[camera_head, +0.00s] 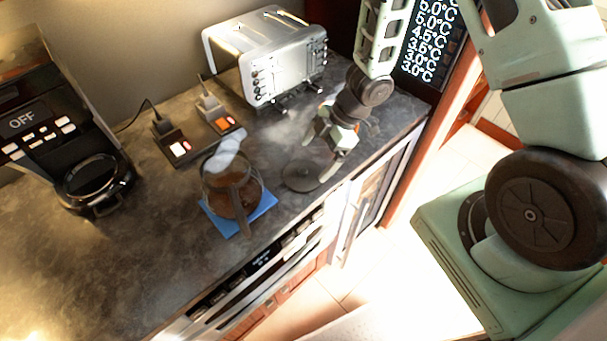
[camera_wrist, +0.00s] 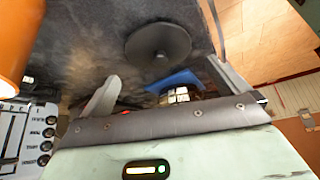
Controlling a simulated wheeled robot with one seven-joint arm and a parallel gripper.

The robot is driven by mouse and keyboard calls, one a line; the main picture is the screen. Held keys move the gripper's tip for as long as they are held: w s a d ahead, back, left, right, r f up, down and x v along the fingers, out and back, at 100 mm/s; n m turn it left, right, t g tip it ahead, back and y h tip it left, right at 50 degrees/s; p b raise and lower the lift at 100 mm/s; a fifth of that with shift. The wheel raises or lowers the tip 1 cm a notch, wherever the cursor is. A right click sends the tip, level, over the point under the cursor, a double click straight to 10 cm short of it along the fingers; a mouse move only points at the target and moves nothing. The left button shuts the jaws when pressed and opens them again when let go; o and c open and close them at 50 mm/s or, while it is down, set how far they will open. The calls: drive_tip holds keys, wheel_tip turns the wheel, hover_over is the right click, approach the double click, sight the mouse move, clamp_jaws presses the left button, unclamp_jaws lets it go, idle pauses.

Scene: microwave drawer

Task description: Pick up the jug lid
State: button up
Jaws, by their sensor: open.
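The jug lid (camera_head: 300,176) is a dark round disc lying flat on the grey counter, right of the jug. It also shows in the wrist view (camera_wrist: 158,46), with a small knob near its middle. The glass jug (camera_head: 226,194) with brown contents stands on a blue mat (camera_head: 262,205). My gripper (camera_head: 321,154) is above the counter at the lid's right side, apart from it as far as I can tell. In the wrist view its fingers (camera_wrist: 162,70) are spread and nothing is between them; the lid lies beyond the fingertips.
A silver toaster (camera_head: 268,60) stands behind the gripper. Two switched sockets with plugs (camera_head: 180,148) lie behind the jug, and a black coffee machine (camera_head: 50,130) is at left. The counter's front edge (camera_head: 345,180) runs close to the lid. An orange object (camera_wrist: 15,40) fills the wrist view's upper left corner.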

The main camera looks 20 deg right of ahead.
sight(307, 170)
drive_tip(key=shift+p+x, duration=0.5)
drive_tip(key=shift+x, duration=2.15)
drive_tip(key=shift+d+f, duration=0.1)
drive_tip(key=shift+d, duration=0.05)
drive_tip(key=c, duration=0.7)
